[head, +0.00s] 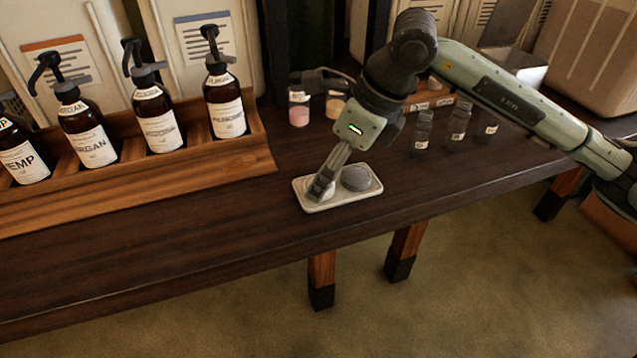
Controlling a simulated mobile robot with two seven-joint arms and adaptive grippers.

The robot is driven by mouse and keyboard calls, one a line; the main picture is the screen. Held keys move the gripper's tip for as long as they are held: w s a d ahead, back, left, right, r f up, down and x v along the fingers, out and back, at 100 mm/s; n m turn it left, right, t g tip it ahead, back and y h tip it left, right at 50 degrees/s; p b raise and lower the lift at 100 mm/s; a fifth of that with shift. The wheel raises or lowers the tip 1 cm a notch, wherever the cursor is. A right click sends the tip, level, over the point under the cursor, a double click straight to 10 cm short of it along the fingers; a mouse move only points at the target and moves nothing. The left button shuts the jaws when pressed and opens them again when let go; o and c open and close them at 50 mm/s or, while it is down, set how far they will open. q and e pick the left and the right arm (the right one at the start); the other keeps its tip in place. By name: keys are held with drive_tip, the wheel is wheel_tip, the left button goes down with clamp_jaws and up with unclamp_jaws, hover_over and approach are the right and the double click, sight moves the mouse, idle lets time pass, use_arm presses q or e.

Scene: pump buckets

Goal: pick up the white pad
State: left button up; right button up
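A small pale tray (345,201) sits on the dark wooden table near its front edge. The white pad (327,194) lies at the tray's left side, mostly covered by the fingers of my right gripper (321,188). That gripper comes down from above right, with its fingertips at the pad. From this angle I cannot tell whether the fingers are shut on the pad or only around or over it. A grey round pad (356,178) lies beside it on the right of the tray. My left gripper is not in view.
A wooden rack (190,165) with several dark pump bottles (158,118) stands to the left. Small jars, including a pink one (299,110), and dark bottles (458,122) stand behind and right of the tray. The table front left is clear.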

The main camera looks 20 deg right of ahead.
drive_tip(key=shift+x, duration=1)
drive_tip(key=shift+a, duration=0.1)
drive_tip(key=c, duration=0.8)
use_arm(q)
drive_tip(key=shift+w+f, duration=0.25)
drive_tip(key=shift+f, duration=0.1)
use_arm(e)
drive_tip(key=shift+o, duration=0.2)
drive_tip(key=shift+w+r, duration=0.1)
drive_tip(key=shift+r, duration=0.45)
wheel_tip(320, 180, up, 3)
drive_tip(key=shift+f, duration=0.2)
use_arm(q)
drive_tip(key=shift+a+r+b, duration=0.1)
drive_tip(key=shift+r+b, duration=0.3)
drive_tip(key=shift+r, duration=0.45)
use_arm(e)
drive_tip(key=s+a+r, duration=0.7)
drive_tip(key=s+a, duration=0.1)
drive_tip(key=shift+s, duration=0.15)
drive_tip(key=shift+a+r, duration=0.1)
drive_tip(key=shift+a, duration=0.05)
